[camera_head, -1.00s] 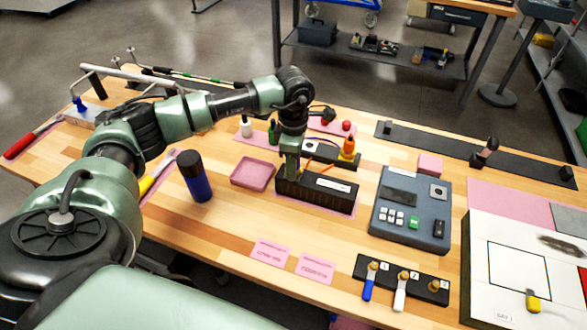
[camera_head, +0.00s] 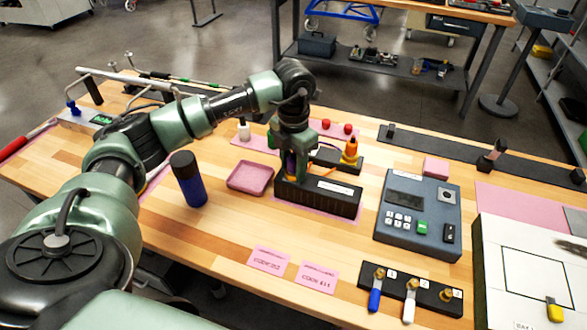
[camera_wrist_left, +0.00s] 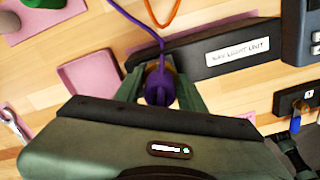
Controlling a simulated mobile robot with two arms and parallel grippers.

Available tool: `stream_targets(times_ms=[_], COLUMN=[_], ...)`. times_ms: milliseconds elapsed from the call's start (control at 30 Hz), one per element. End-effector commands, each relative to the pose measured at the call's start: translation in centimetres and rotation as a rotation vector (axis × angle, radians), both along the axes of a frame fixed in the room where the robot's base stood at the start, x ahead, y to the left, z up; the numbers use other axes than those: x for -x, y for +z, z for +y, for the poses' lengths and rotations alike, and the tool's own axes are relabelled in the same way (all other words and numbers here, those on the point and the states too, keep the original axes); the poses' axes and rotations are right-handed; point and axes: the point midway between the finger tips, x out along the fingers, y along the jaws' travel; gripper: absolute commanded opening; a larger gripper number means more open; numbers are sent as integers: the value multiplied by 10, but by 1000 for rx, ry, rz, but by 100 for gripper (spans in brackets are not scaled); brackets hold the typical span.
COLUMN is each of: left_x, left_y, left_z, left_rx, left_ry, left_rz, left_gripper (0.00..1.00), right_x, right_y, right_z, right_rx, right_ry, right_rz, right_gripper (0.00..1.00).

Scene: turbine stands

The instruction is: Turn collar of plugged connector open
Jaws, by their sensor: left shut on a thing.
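The black nav light unit (camera_head: 330,196) lies on the wooden table; its label shows in the left wrist view (camera_wrist_left: 238,50). A purple-cabled connector (camera_wrist_left: 160,88) stands at the unit's left end, its purple cable (camera_wrist_left: 140,25) running up and away. My left gripper (camera_wrist_left: 160,90) points down with one finger on each side of the connector, shut on it. In the head view my left gripper (camera_head: 292,170) hides most of the connector. The collar's marks and turn position cannot be made out. My right gripper is not in view.
A pink tray (camera_head: 249,190) and a dark blue bottle (camera_head: 189,180) stand to the left. A grey keypad box (camera_head: 388,238) is to the right. An orange-topped connector (camera_head: 350,150) stands behind. A key rack (camera_head: 440,297) is at the front right.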

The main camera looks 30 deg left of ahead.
Motion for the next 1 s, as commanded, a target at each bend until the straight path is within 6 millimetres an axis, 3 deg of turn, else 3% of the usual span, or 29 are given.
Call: stream_targets(times_ms=[400,967,1000], left_x=[-1,-1,-1], left_y=[1,1,1], left_z=[0,0,0], left_rx=[1,1,1], left_ry=[200,232,232], left_rz=[-3,-4,-4], left_gripper=[0,0,42], right_x=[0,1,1], right_y=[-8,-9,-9], right_z=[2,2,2], right_rx=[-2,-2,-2], right_ry=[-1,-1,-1], right_rz=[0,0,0], right_gripper=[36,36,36])
